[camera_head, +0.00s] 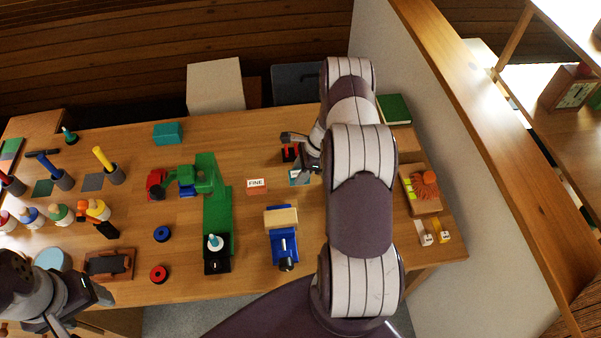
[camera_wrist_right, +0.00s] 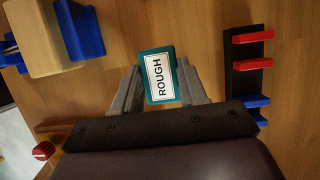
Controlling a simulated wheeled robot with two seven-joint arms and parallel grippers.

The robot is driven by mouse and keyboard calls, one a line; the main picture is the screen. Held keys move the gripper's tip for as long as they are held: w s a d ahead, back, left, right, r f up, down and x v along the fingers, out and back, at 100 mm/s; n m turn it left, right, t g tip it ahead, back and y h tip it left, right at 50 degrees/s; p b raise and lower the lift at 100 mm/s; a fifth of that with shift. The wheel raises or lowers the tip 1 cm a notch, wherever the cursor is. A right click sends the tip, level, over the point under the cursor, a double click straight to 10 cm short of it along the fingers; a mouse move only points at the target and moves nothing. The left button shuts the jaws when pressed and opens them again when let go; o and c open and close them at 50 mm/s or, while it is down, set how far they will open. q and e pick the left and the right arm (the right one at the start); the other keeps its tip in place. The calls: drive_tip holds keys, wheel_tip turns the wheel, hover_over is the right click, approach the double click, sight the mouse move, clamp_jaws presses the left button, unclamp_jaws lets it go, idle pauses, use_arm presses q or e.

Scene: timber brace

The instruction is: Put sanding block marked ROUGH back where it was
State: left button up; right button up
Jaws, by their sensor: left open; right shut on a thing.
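The sanding block marked ROUGH (camera_wrist_right: 157,75) is teal with a white label. In the right wrist view it sits between the two fingers of my right gripper (camera_wrist_right: 158,82), which is shut on it. In the head view part of the ROUGH block (camera_head: 297,178) shows below my right gripper (camera_head: 303,168), over the right half of the table. I cannot tell whether it touches the tabletop. A red block marked FINE (camera_head: 257,185) lies to its left. My left gripper (camera_head: 98,297) is open and empty at the front left table edge.
A black rack with red and blue pieces (camera_wrist_right: 243,85) stands beside the right gripper. A blue vise holding a wooden block (camera_head: 284,248) is in front. A green piece (camera_head: 217,205) lies left of FINE. My right arm hides part of the right tabletop.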

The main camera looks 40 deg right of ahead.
wheel_tip(320, 180, down, 2)
drive_tip(key=shift+d+f, duration=0.1)
drive_tip(key=shift+d, duration=0.05)
drive_tip(key=o, duration=0.5)
drive_tip(key=shift+f, duration=0.15)
drive_tip(key=o, duration=0.4)
drive_tip(key=shift+o, duration=0.2)
